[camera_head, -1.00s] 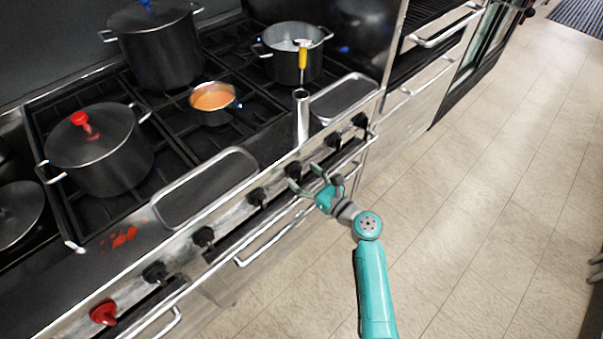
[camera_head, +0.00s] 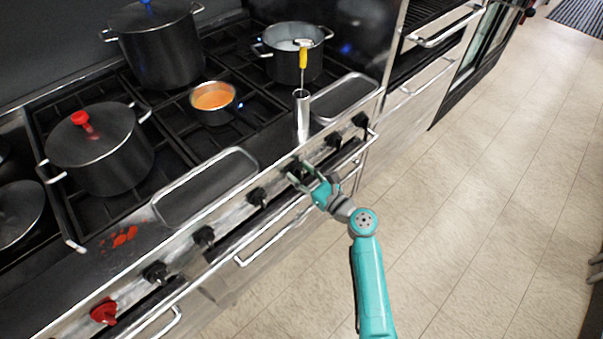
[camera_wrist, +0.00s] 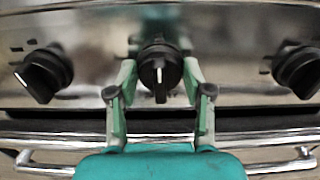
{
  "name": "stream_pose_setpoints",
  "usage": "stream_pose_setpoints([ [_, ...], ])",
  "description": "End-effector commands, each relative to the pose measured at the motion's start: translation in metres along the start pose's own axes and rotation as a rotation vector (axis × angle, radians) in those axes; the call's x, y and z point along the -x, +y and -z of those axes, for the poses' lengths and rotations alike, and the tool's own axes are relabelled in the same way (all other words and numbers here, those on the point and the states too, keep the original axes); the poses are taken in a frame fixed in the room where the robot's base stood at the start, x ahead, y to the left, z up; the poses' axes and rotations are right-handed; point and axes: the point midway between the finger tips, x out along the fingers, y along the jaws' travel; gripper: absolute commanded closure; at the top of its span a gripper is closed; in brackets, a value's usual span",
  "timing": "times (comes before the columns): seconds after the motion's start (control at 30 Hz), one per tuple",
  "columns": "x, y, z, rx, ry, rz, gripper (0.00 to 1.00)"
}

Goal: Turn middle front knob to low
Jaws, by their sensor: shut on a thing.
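A black knob (camera_wrist: 160,72) on the stove's steel front panel sits at the centre of the wrist view. Its white mark runs nearly straight down the picture. My gripper (camera_wrist: 160,82) has one finger on each side of this knob, shut on it. In the head view my gripper (camera_head: 299,172) is at the front panel, over the knob (camera_head: 296,168), which it partly hides. The neighbouring knob on the left (camera_wrist: 42,74) and the one on the right (camera_wrist: 299,70) are clear of the fingers.
A rail (camera_head: 270,239) runs below the knobs. A red knob (camera_head: 104,312) is at the panel's lower left. A steel cylinder (camera_head: 301,116) stands above the gripped knob. A small pan of orange soup (camera_head: 213,98) and a red-knobbed pot (camera_head: 100,155) sit on the burners. The floor at right is clear.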

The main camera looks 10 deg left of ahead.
Motion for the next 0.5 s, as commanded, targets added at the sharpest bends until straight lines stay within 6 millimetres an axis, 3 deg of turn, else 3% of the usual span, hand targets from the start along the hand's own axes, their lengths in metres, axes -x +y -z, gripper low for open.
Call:
stream_pose_setpoints([
  [0.5,-0.0007,0.0018,-0.0005,0.318,-0.001,0.000,0.84],
])
